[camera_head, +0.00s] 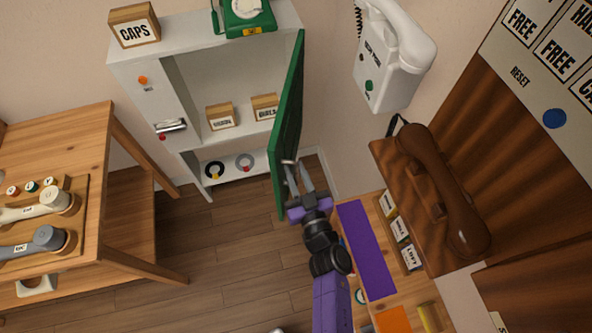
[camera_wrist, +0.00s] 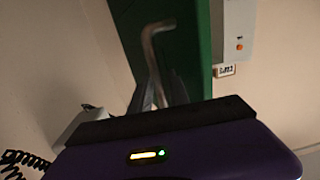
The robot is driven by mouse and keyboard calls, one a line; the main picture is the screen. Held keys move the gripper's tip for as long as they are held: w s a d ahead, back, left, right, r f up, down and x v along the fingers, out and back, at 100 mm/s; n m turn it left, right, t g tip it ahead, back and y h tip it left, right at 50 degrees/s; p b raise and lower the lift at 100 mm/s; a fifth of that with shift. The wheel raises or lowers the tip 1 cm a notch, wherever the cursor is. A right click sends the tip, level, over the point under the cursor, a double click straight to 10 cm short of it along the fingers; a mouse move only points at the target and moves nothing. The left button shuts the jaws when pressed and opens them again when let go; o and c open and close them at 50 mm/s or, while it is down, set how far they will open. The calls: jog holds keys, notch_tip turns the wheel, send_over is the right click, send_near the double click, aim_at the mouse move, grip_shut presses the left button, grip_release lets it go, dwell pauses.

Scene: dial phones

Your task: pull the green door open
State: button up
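The green door (camera_head: 289,120) of the white cabinet stands swung well out from the cabinet front, its free edge toward me. It also shows in the wrist view (camera_wrist: 203,55) behind the fingers. A thin metal handle (camera_head: 289,162) sits on the door near its lower free end. In the wrist view the handle (camera_wrist: 152,45) is a bent bar running down between my fingers. My gripper (camera_head: 298,172) is at the handle, its two fingers apart with the bar between them. Contact is hard to see in the dim wrist view.
The cabinet's shelves (camera_head: 235,135) hold small labelled boxes and rings. A wooden table (camera_head: 75,140) with handsets stands left. A white wall phone (camera_head: 390,60) and a brown phone (camera_head: 430,190) are right, above a wooden bench (camera_head: 375,205). The floor (camera_head: 215,250) left of my arm is clear.

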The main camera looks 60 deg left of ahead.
jog(key=shift+d, duration=0.1)
jog(key=p+v, duration=0.2)
jog(key=v, duration=0.5)
jog(key=shift+d+p, duration=0.25)
jog(key=shift+p, duration=0.15)
jog(key=shift+s, duration=0.1)
